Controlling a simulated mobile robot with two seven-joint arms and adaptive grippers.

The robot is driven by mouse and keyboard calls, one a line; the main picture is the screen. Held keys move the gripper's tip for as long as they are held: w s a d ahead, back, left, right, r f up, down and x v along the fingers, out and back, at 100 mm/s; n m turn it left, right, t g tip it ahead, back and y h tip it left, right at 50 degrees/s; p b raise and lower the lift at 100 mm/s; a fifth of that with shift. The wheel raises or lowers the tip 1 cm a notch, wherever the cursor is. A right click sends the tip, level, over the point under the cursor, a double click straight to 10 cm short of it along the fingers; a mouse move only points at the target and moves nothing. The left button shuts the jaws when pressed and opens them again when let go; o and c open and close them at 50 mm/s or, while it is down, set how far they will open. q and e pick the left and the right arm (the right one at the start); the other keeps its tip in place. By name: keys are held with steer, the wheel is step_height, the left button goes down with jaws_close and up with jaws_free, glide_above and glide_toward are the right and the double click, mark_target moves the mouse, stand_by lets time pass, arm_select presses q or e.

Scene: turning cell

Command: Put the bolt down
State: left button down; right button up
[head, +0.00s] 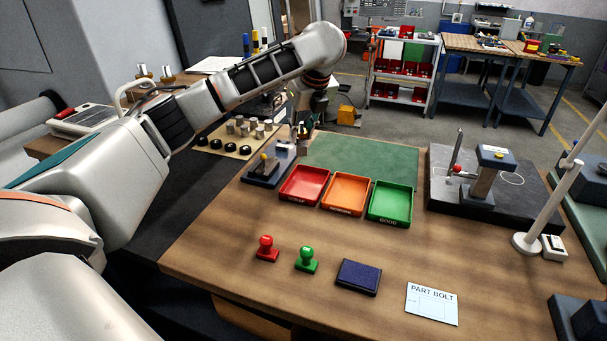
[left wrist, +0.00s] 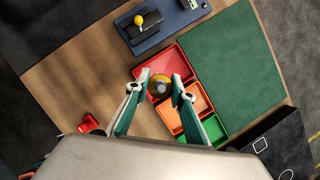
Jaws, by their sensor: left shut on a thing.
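My left gripper (head: 303,130) is at the back of the wooden table, behind the small trays. In the left wrist view its two fingers (left wrist: 160,91) are shut on the bolt (left wrist: 160,86), seen end-on as a round grey and yellowish piece. In that view the bolt overlaps the red tray (head: 304,197); its height above it is hard to judge. The orange tray (head: 346,206) and the green tray (head: 390,217), marked GOOD, stand beside the red one. All three look empty in the head view. My right gripper is out of view.
A blue-based fixture with a yellow knob (head: 262,174) stands left of the red tray. A green mat (head: 360,160) lies behind the trays. A red stamp (head: 267,254), a green stamp (head: 306,265), an ink pad (head: 358,277) and a PART BOLT card (head: 432,308) lie in front.

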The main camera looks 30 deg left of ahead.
arm_select(q)
step_height(320, 180, down, 13)
steer(key=shift+w+f, duration=0.15)
stand_by(0.4)
steer(key=shift+f, duration=0.1)
steer(key=c, duration=1.7)
jaws_free()
steer(key=shift+v, duration=6.15)
